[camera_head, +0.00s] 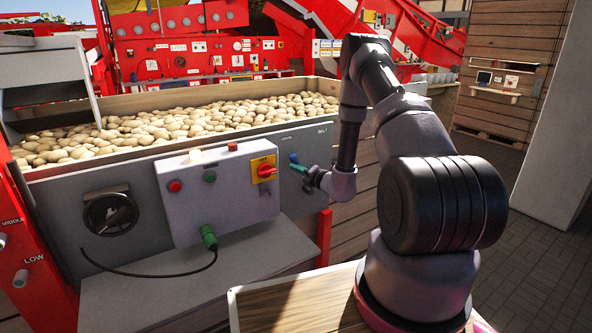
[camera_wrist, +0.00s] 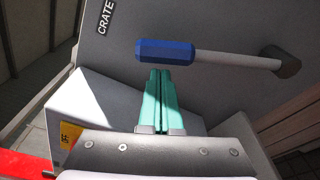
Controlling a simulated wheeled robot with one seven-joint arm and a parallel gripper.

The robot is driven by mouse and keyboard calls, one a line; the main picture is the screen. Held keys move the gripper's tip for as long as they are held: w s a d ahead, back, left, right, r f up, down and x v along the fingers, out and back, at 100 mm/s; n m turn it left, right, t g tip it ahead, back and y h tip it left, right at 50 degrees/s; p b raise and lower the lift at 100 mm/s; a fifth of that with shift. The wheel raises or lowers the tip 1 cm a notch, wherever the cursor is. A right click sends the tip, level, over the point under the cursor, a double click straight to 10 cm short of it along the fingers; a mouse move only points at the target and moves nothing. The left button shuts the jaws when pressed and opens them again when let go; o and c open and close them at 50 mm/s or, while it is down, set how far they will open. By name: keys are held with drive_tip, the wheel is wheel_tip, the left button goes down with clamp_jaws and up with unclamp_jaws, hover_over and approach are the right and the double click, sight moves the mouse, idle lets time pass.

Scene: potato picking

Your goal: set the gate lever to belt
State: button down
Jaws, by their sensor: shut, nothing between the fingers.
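The gate lever has a blue grip (camera_wrist: 165,52) and a pale shaft (camera_wrist: 235,61) running to a dark pivot (camera_wrist: 283,64) at the right of the wrist view. In the head view its blue grip (camera_head: 293,158) shows on the grey panel, below the small CRATE label (camera_head: 286,139) and left of the BELT label (camera_head: 322,130). My gripper (camera_wrist: 160,74) has its green fingers pressed together, empty, with the tips right at the grip's edge. I cannot tell whether they touch it. It also shows in the head view (camera_head: 297,167), just below the grip.
A control box (camera_head: 217,195) with buttons and a red rotary switch (camera_head: 266,170) on yellow sticks out left of my gripper. A bin of potatoes (camera_head: 335,93) lies behind the panel. A grey ledge (camera_head: 200,282) is below; open floor (camera_head: 535,240) lies right.

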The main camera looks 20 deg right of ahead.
drive_tip(key=shift+d, duration=0.1)
drive_tip(key=shift+w+d+r+m, duration=0.15)
drive_tip(key=shift+d+r+m, duration=0.15)
drive_tip(key=shift+d, duration=0.15)
drive_tip(key=shift+w+d+r+m, duration=0.1)
drive_tip(key=shift+d+r+m, duration=0.2)
drive_tip(key=shift+d, duration=0.15)
drive_tip(key=w+d+m+t, duration=0.1)
drive_tip(key=w+d+m, duration=0.2)
drive_tip(key=d+m, duration=0.4)
drive_tip(key=shift+w+d+r+m+y, duration=0.2)
drive_tip(key=shift+w+d+m+y, duration=0.15)
drive_tip(key=shift+d, duration=2.75)
